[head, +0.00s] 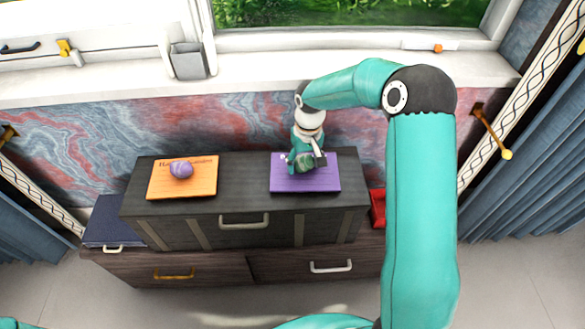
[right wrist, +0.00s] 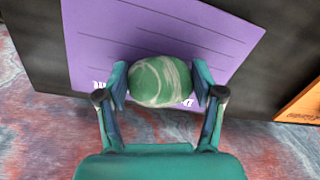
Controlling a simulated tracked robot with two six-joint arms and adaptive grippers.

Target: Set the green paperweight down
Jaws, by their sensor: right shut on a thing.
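The green paperweight (right wrist: 157,82), a rounded stone with pale veins, is between the two fingers of my right gripper (right wrist: 160,88) in the right wrist view. The gripper is shut on it. In the head view the paperweight (head: 305,164) shows partly behind the fingers of the right gripper (head: 306,158), over the purple sheet (head: 325,182). The purple sheet (right wrist: 150,22) lies beneath it in the right wrist view too. I cannot tell whether the paperweight touches the sheet. My left gripper is not in view.
An orange sheet (head: 200,190) with a purple stone (head: 181,170) on it lies left on the same dark chest top (head: 243,178). A red object (head: 378,208) is right of the chest. A grey container (head: 187,61) stands on the sill behind. The chest top between the sheets is bare.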

